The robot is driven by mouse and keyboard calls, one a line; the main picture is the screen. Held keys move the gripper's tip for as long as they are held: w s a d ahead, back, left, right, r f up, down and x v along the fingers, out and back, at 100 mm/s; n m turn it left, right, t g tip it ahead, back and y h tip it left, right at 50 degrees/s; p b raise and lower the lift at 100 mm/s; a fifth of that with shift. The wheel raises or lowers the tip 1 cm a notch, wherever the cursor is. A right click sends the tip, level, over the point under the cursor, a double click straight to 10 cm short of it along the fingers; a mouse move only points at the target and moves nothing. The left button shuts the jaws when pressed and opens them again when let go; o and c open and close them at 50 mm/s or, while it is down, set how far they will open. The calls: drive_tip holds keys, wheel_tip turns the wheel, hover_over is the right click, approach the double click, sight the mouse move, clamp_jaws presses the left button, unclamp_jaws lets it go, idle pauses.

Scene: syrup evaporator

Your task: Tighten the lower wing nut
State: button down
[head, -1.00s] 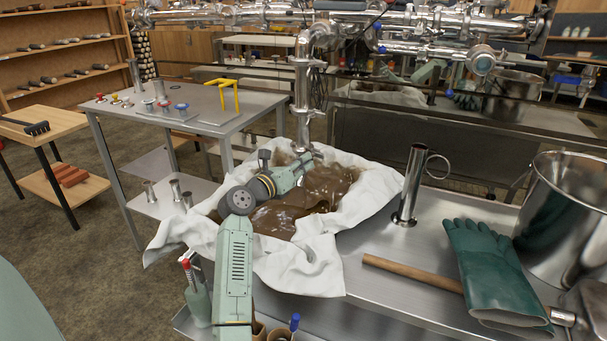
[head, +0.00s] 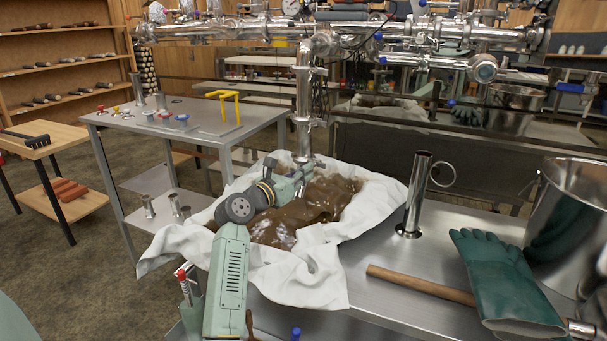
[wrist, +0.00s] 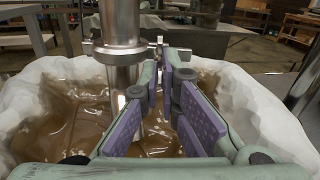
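The vertical steel pipe (head: 303,100) hangs down over the cloth-lined pan. A clamp (wrist: 120,50) sits around its lower end, and its bolt and small wing nut (wrist: 160,46) stick out to the right in the wrist view. In the head view that wing nut is too small to make out behind my gripper (head: 306,174).
White cloth (head: 300,275) and brown syrup (head: 280,225) lie under my gripper. A steel cup with a ring handle (head: 415,195), a wooden-handled tool (head: 420,285), green gloves (head: 505,280) and a steel pot (head: 570,220) stand right. A side table (head: 200,125) is at left.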

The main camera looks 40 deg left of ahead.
drive_tip(key=c, duration=1.8)
unclamp_jaws()
drive_tip(key=s, duration=1.2)
